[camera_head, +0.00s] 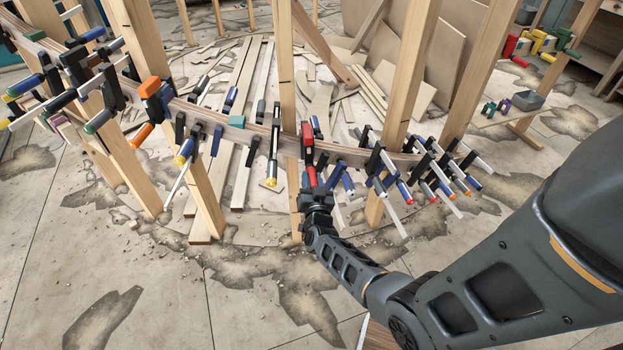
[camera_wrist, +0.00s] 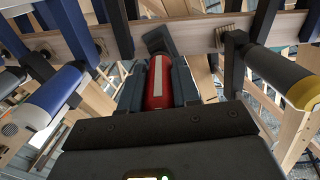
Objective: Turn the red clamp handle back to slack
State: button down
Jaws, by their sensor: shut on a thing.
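The red clamp (camera_head: 307,143) sits on the curved wooden stringer (camera_head: 350,155), at the middle of the head view. Its red handle (camera_head: 312,176) points down towards me. My gripper (camera_head: 316,190) is at the lower end of that handle. In the wrist view the red handle (camera_wrist: 159,82), with a pale stripe along it, lies between the two dark fingers of my gripper (camera_wrist: 160,88). The fingers are shut on it from both sides. The handle's near end is hidden by the gripper body. How tight the clamp is cannot be told.
A blue-handled clamp (camera_wrist: 48,103) is close on the left in the wrist view, a black-and-yellow one (camera_wrist: 275,75) on the right. Several more clamps crowd the stringer. Wooden posts (camera_head: 288,100) stand close by. The floor (camera_head: 240,300) in front is mostly open.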

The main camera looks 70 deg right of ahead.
jog(key=shift+f+n, duration=0.1)
jog(key=shift+n, duration=0.4)
jog(key=c, duration=0.8)
grip_release()
jog(key=shift+p+v, duration=0.75)
jog(key=shift+v, duration=3.2)
jog(key=shift+s+a, duration=0.1)
jog(key=shift+p+v, duration=1.15)
jog(key=shift+v, duration=2.25)
